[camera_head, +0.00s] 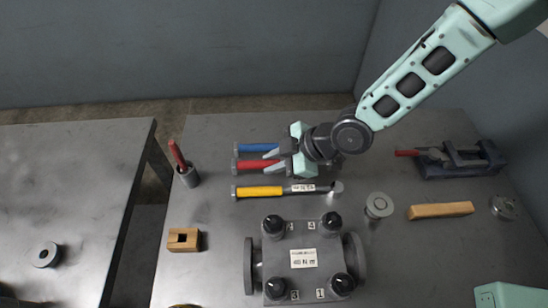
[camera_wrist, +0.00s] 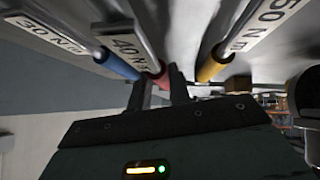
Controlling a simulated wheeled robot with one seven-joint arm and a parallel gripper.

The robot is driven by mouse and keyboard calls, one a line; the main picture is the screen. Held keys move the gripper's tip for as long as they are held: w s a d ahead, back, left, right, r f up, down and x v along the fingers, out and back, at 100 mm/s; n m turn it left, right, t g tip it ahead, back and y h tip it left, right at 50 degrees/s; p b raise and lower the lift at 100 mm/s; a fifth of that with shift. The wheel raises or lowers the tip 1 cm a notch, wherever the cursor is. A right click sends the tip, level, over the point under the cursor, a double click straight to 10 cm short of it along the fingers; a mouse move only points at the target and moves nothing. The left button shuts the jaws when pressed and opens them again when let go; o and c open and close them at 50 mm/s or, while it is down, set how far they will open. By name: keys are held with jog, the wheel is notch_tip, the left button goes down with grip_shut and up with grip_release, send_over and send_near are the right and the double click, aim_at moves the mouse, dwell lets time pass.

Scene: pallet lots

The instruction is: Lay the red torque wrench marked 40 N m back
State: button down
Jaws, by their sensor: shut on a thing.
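The red torque wrench (camera_head: 258,165) lies between the blue wrench (camera_head: 256,147) and the yellow wrench (camera_head: 260,191), its handle pointing left. My gripper (camera_head: 284,153) is shut on the red wrench and hides its right part in the head view. In the wrist view the gripper fingers (camera_wrist: 160,88) are at the red handle (camera_wrist: 160,78), and its plate (camera_wrist: 127,45) reads 40 N m. I cannot tell whether it touches the table. The blue handle (camera_wrist: 120,65) and yellow handle (camera_wrist: 214,63) show on either side, apart from the fingers.
A grey flanged block (camera_head: 303,260) with several black-topped bolts stands in front. A red-handled tool stands in a cup (camera_head: 188,177) at left, by a wooden block (camera_head: 184,239). A round metal part (camera_head: 379,205), a wooden bar (camera_head: 441,210) and a vise (camera_head: 462,158) are at right.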

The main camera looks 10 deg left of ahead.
jog(key=shift+f+b, duration=0.55)
jog(key=shift+f, duration=0.25)
dwell(0.4)
jog(key=c, duration=1.2)
grip_release()
jog(key=p+v, duration=0.2)
jog(key=v, duration=1.5)
jog(key=shift+d+r, duration=0.15)
jog(key=shift+d, duration=0.05)
jog(key=shift+s, duration=0.1)
